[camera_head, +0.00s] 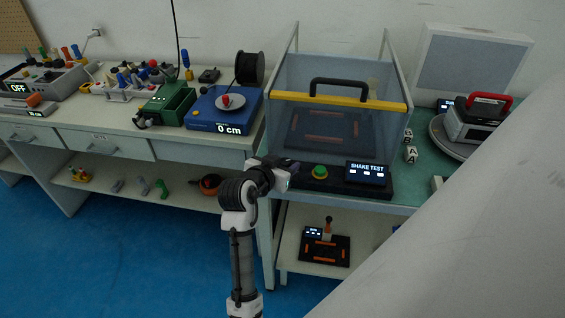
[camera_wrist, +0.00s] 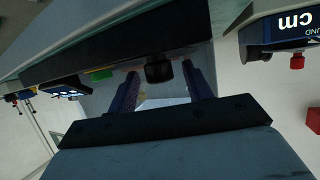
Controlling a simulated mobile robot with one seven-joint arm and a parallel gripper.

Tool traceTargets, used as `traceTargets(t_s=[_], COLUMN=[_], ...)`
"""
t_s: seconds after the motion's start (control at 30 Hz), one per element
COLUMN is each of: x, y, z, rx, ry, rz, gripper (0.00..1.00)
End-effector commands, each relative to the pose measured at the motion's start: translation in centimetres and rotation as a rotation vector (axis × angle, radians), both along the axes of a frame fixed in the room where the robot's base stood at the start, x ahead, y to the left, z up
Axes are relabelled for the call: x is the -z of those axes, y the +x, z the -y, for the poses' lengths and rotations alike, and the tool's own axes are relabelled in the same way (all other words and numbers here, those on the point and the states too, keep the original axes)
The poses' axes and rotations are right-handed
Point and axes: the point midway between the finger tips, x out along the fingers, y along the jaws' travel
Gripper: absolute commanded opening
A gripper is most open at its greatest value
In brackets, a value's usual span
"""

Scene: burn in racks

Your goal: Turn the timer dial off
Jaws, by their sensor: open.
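The shake test unit has a black front ledge (camera_head: 345,185) with a green button (camera_head: 320,172) and a lit "SHAKE TEST" display (camera_head: 367,173). In the head view my gripper (camera_head: 287,173) is at the ledge's left end and hides the knob. The dial's setting is not readable.
Above the ledge stands a clear enclosure (camera_head: 300,75) with a yellow bar and black handle. Left are a blue "0 cm" unit (camera_head: 225,112) and a green box (camera_head: 172,105). A case with a red handle (camera_head: 478,115) is right. A pale slanted surface (camera_head: 480,235) blocks the lower right.

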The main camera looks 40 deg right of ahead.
Motion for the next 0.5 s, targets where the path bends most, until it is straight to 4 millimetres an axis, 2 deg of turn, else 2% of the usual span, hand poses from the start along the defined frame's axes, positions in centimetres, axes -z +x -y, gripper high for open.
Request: traceTargets(t_s=[0.2, 0.5], x=[0.02, 0.01], y=[0.0, 0.0], z=[0.03, 0.0], rx=[0.0, 0.0], ry=[0.0, 0.0], rz=[0.0, 0.0], gripper=[0.5, 0.11])
